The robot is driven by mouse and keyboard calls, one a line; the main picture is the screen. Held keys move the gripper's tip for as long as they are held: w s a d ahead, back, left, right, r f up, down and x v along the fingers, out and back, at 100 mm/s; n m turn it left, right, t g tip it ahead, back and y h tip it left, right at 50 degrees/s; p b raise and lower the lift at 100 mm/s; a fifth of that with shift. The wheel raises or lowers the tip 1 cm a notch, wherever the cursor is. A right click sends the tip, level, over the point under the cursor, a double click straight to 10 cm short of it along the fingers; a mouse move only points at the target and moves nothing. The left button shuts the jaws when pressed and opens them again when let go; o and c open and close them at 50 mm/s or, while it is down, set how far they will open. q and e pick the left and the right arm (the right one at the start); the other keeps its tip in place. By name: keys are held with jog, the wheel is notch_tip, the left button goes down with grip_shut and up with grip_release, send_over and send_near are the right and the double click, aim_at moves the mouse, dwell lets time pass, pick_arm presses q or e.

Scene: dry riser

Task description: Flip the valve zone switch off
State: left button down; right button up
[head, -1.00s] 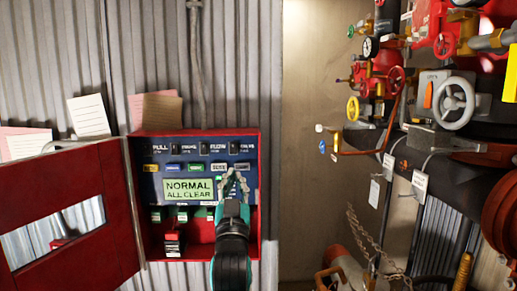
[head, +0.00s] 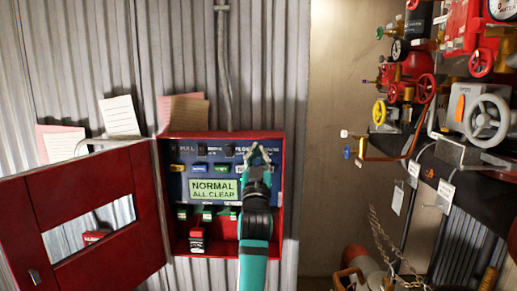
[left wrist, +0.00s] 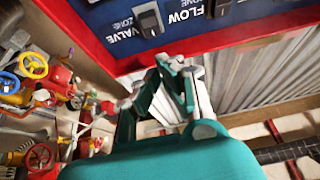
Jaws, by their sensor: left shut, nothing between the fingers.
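The open red cabinet (head: 283,200) holds a blue panel with a row of black rocker switches along its top. In the left wrist view the switch by the VALVE ZONE label (left wrist: 148,18) is near the panel's corner, and another switch (left wrist: 218,5) by FLOW is at the top edge. I cannot tell which way the valve zone switch is tipped. My left gripper (head: 259,150) is shut and empty, in front of the upper right of the panel, hiding some of the row. In the left wrist view its fingertips (left wrist: 178,68) appear below the switch, apart from it. My right gripper is out of view.
A green display (head: 213,189) reads NORMAL ALL CLEAR. The cabinet's red door (head: 70,205) hangs open to the left. Red pipework with handwheels (head: 486,118) fills the right side. Bare wall lies between the cabinet and the pipes.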

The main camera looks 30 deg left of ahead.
aim_at(259, 159)
pick_arm(q)
jog(key=shift+w+a+f+p, duration=0.15)
jog(key=shift+w+a+f, duration=0.15)
jog(key=shift+w, duration=0.2)
jog(key=shift+w+a+f+p, duration=0.15)
jog(key=shift+w+a, duration=0.15)
jog(key=shift+w, duration=0.2)
jog(key=shift+w+a+f+p, duration=0.15)
jog(key=shift+w+a+f, duration=0.15)
jog(key=shift+w, duration=0.2)
jog(key=b, duration=0.2)
jog(key=f+b, duration=0.1)
jog(key=b, duration=0.1)
jog(key=shift+w+a+f+t+y+b, duration=0.1)
jog(key=shift+w+f+t+y+b, duration=0.1)
jog(key=shift+t+y+b, duration=0.15)
jog(key=shift+r+p, duration=0.45)
jog(key=shift+r, duration=0.05)
